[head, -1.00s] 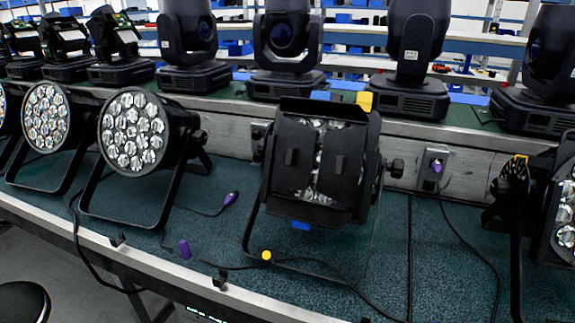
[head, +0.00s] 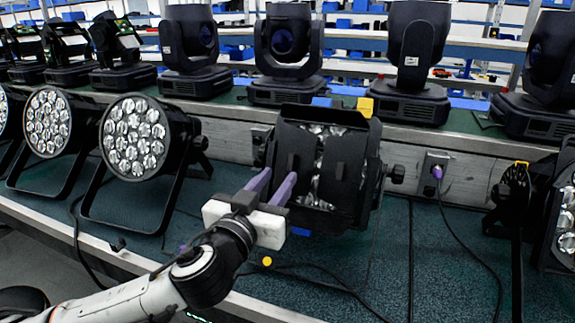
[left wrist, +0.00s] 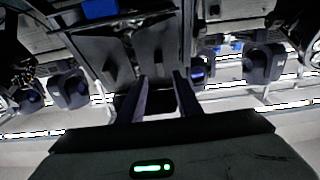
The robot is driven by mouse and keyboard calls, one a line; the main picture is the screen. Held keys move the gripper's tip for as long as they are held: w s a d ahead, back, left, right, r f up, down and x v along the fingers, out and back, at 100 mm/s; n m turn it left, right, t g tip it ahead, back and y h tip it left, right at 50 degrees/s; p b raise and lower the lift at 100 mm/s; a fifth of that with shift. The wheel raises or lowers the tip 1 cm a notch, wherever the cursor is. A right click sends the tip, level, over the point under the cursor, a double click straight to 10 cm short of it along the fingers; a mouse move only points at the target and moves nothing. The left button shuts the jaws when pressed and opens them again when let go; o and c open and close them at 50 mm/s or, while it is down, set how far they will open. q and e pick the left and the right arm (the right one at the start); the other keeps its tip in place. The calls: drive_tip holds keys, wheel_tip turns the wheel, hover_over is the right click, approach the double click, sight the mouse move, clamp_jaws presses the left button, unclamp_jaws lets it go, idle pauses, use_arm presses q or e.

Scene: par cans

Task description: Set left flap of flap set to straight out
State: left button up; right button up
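The flap set sits on the front of the middle par can and is black. Its left flap (head: 303,142) and right flap (head: 346,155) lie folded over the lamp face, with a strip of bright lenses between them. Each has a small upright tab. The top flap (head: 325,115) juts outward. My left gripper (head: 278,175) is in front of the left flap's lower part, its two purple fingers apart. Both flaps also show in the left wrist view, beyond the open fingers (left wrist: 161,78). I cannot tell whether a finger touches the flap. My right gripper is not in view.
Another par can (head: 138,140) stands to the left, and one stands at the right edge (head: 563,215). Moving-head lights (head: 287,50) line the shelf behind. A cable (head: 470,245) lies on the green bench top. The bench right of the middle can is mostly clear.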

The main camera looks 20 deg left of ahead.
sight(289, 164)
use_arm(q)
drive_tip(key=w, duration=0.6)
drive_tip(key=shift+w+d, duration=0.1)
drive_tip(key=shift+w, duration=0.15)
clamp_jaws()
